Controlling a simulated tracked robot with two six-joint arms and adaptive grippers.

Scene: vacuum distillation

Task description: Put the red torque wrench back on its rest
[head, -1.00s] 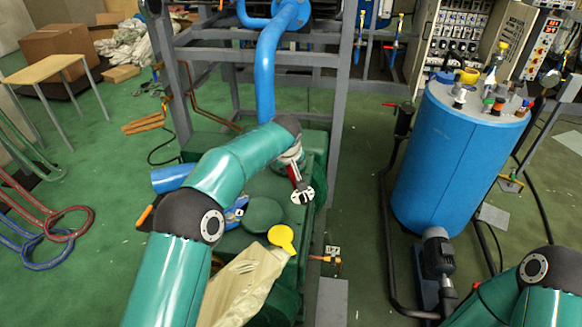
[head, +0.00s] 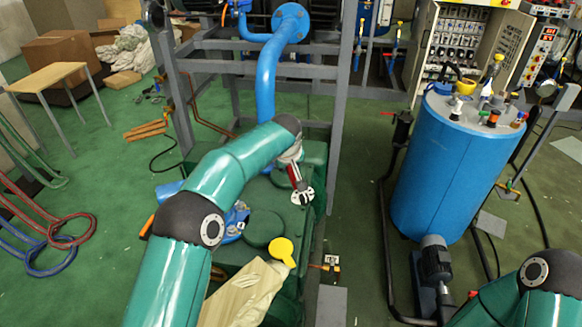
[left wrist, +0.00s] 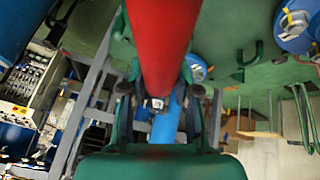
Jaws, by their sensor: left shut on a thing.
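The red torque wrench (head: 294,173) shows in the head view as a short red piece with a metal head at its lower end, beyond the end of my left arm. My left gripper (head: 292,160) is shut on it, above the green machine housing (head: 315,155). In the left wrist view the wrench (left wrist: 160,38) is a large red shaft from the top edge down to between the fingers of the gripper (left wrist: 160,98). Part of the wrench is hidden by the gripper and arm. I cannot make out its rest. My right gripper is out of view.
A blue pipe (head: 267,85) and grey frame (head: 340,120) stand behind the housing. A yellow paddle-shaped part (head: 281,250) sticks up in front. A blue drum (head: 445,165) and a motor (head: 435,262) stand to the right. Green floor (head: 360,215) lies between.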

